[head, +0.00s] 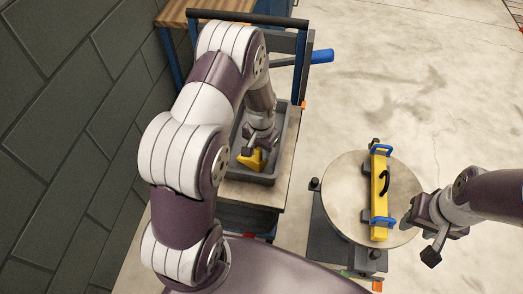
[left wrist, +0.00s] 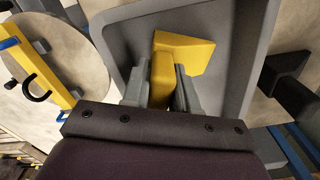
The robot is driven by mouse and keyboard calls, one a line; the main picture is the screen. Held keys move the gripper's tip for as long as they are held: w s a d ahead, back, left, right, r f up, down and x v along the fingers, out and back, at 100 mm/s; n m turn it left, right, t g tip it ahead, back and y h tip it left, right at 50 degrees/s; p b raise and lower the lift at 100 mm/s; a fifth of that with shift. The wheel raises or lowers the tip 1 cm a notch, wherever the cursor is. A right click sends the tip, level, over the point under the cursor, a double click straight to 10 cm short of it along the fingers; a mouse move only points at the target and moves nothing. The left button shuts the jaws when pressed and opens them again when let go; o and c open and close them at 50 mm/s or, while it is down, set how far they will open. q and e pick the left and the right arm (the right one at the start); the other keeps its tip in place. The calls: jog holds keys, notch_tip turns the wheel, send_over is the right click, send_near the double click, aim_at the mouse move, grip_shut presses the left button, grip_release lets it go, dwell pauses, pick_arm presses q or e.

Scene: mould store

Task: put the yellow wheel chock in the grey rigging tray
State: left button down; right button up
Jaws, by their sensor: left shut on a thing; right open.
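The yellow wheel chock (head: 251,160) is inside the outline of the grey rigging tray (head: 286,143) in the head view, low down near its front left part. My left gripper (head: 259,147) reaches down from above and is shut on the chock. In the left wrist view the chock (left wrist: 186,50) shows between the two fingers of my left gripper (left wrist: 162,85), with the grey tray (left wrist: 240,62) behind it. I cannot tell whether the chock touches the tray floor. My right gripper (head: 418,237) is open and empty beside the round table. My left arm hides part of the tray.
The tray stands on a cart with a dark blue frame (head: 304,70) beside the brick wall (head: 60,110). A round table (head: 340,200) on the right carries a yellow bar (head: 379,185) with blue ends and a black handle. Concrete floor (head: 400,70) is clear behind.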

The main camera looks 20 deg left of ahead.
pick_arm(q)
jog(key=shift+w+a+f, duration=0.1)
jog(key=shift+w+f, duration=0.05)
jog(key=shift+f, duration=0.15)
jog(key=shift+f, duration=0.1)
jog(key=c, duration=0.9)
grip_release()
notch_tip(320, 180, up, 12)
jog(key=shift+r+p, duration=0.1)
jog(key=shift+p, duration=0.6)
jog(key=shift+n+t, duration=0.7)
jog(key=shift+n, duration=0.1)
jog(key=s+d+r, duration=0.1)
jog(key=s+r, duration=0.1)
jog(key=s, duration=0.2)
jog(key=s+d+r, duration=0.2)
jog(key=s, duration=0.2)
jog(key=s+d+r, duration=0.1)
jog(key=s+r, duration=0.1)
jog(key=s, duration=0.3)
jog(key=shift+s+d+r, duration=0.1)
jog(key=shift+d+r, duration=0.2)
jog(key=shift+d, duration=0.05)
